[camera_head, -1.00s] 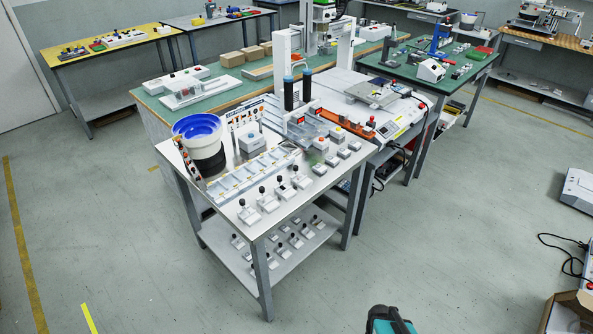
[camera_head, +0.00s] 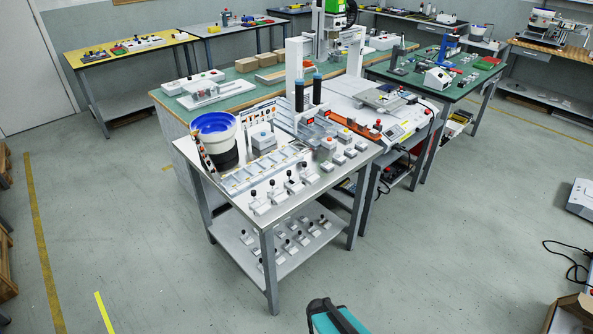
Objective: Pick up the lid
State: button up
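A steel-topped workbench (camera_head: 292,212) stands in the middle of the head view. Along its front edge are several small light boxes with black knobs (camera_head: 276,192). Several small grey boxes (camera_head: 338,159) stand in a row at its right side. A white box with an orange-red button (camera_head: 328,143) is behind them. I cannot tell which of these parts is the lid. A teal and black part at the bottom edge seems to be mine. My gripper's fingers do not show.
A blue-lined bowl feeder (camera_head: 214,126) stands at the bench's left corner, beside a light compartment tray (camera_head: 262,171). Two black cylinders (camera_head: 308,92) stand at the back. A lower shelf (camera_head: 240,233) holds more knobbed parts.

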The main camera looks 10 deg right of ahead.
aim_at(326, 166)
jog(key=u, duration=0.45)
jog(key=k, duration=1.4)
jog(key=z, duration=0.4)
jog(key=i, duration=0.75)
jog(key=u, duration=0.7)
jog(key=i, duration=1.15)
jog(key=u, duration=0.25)
